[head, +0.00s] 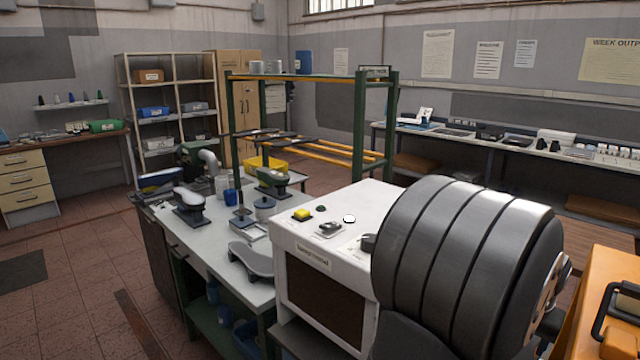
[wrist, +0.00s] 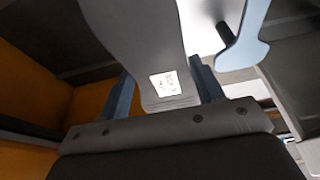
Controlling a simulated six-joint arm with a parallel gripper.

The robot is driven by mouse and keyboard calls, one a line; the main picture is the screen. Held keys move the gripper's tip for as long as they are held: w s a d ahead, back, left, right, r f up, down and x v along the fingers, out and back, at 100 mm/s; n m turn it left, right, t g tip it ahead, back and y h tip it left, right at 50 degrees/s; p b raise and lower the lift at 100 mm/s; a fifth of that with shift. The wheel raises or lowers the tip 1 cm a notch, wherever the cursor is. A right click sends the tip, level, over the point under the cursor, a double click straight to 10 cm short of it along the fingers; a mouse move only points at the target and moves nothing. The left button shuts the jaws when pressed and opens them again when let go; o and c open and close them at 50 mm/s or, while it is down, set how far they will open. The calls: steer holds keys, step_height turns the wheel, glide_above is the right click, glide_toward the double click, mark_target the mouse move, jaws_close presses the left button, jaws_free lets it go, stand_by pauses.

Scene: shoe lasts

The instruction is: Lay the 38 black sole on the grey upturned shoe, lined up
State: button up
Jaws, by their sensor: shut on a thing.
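In the wrist view my gripper (wrist: 165,88) is shut on the heel end of a dark grey sole (wrist: 135,35). The sole has a white label whose print I cannot read, and its far end runs out of the top of the picture. In the head view my gripper and the held sole do not show. An upturned shoe with a pale grey bottom (head: 187,199) stands on a dark stand on the workbench. Another upturned shoe with a green side (head: 272,179) stands further right. I cannot tell for sure which is the task's grey one.
Dark soles (head: 262,134) lie on the green rack behind. My arm covers the right foreground.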

steer(key=shift+f, duration=0.35)
stand_by(0.6)
steer(key=shift+f, duration=1)
steer(key=shift+f, duration=1.9)
stand_by(1.0)
steer(key=o, duration=1.3)
steer(key=shift+r, duration=3.5)
